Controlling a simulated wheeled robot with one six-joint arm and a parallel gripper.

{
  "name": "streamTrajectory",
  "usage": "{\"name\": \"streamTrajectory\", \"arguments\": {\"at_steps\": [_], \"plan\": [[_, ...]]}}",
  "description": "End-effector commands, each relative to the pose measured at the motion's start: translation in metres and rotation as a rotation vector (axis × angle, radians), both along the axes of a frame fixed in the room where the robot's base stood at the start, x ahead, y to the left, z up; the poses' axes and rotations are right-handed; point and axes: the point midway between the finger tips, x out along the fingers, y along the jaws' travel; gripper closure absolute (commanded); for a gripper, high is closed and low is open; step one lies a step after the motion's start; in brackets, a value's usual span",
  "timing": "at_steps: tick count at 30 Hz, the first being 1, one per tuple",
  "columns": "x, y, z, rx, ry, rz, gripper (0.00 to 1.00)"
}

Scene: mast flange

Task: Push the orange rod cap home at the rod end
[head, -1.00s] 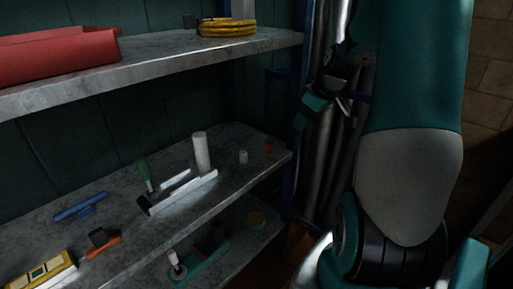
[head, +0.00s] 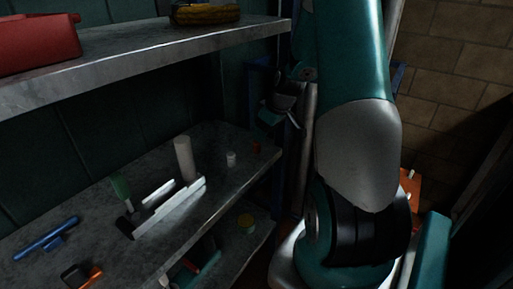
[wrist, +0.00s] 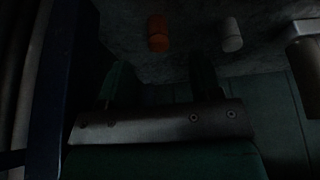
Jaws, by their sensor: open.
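The small orange cap (head: 257,149) stands near the right end of the middle shelf (head: 222,200). It also shows at the top of the wrist view (wrist: 158,33), beyond my fingers. A small white cap (head: 231,159) stands beside it and shows to its right in the wrist view (wrist: 231,35). My gripper (wrist: 162,78) is open and empty, its dark fingers apart below the orange cap in the picture. In the head view my gripper (head: 272,112) is dark and partly hidden near the blue shelf post. I cannot make out the rod end.
A white cylinder (head: 184,158), a light metal bracket (head: 168,207), a green-handled tool (head: 121,190) and a blue tool (head: 46,238) occupy the middle shelf. The upper shelf (head: 150,56) overhangs it, carrying a red box (head: 35,42) and yellow coil (head: 205,14). A brick wall (head: 450,90) is right.

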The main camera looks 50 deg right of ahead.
Motion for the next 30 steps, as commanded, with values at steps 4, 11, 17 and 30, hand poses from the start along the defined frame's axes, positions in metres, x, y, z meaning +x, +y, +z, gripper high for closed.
{"name": "streamTrajectory", "arguments": {"at_steps": [4,11,17,30], "plan": [[0.007,0.000,-0.018,0.001,0.000,-0.001,0.41],[0.017,-0.001,-0.035,0.002,0.000,-0.001,0.41],[0.032,-0.002,-0.061,0.001,0.001,-0.003,0.41],[0.034,-0.002,-0.066,0.000,-0.001,-0.004,0.69]]}}
